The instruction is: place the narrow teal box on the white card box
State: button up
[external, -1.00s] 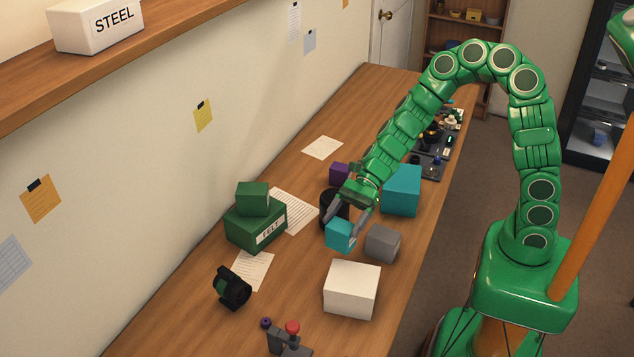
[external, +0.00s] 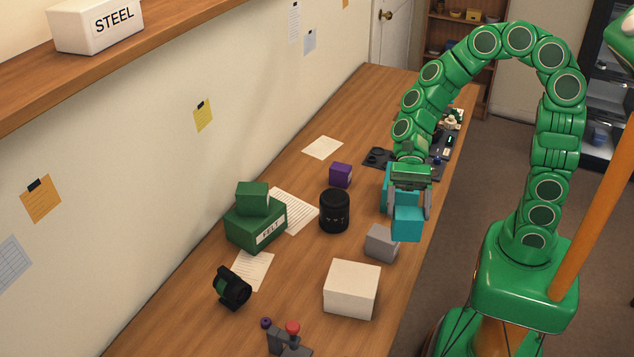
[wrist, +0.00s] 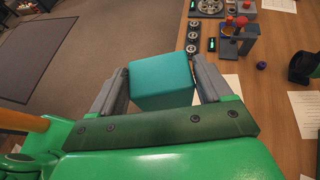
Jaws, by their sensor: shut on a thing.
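My gripper (external: 407,212) is shut on the narrow teal box (external: 406,224) and holds it up near the table's right edge. In the wrist view the narrow teal box (wrist: 160,82) sits between both fingers. The white card box (external: 352,288) rests on the table, nearer the camera and to the left of the held box. Its top is bare. A white patch beside the right finger in the wrist view is too covered to name.
A grey box (external: 381,243) stands between my gripper and the white card box. A larger teal box (external: 387,182) is partly hidden behind my gripper. A black cylinder (external: 334,210), a purple cube (external: 340,174) and stacked green boxes (external: 254,226) stand to the left.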

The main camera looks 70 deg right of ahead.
jog(key=shift+s+d+r+n+g, duration=0.1)
jog(key=shift+s+n+g, duration=0.05)
jog(key=shift+s, duration=0.25)
jog(key=shift+s+d+r+n+g, duration=0.1)
jog(key=shift+s+n+g, duration=0.05)
jog(key=shift+s, duration=0.2)
jog(key=w+a+f, duration=0.4)
jog(key=w+a, duration=0.1)
jog(key=w, duration=0.2)
send_over(353, 273)
jog(key=shift+f, duration=4.45)
jog(key=shift+f, duration=0.15)
jog(key=o, duration=1)
jog(key=shift+o, duration=0.2)
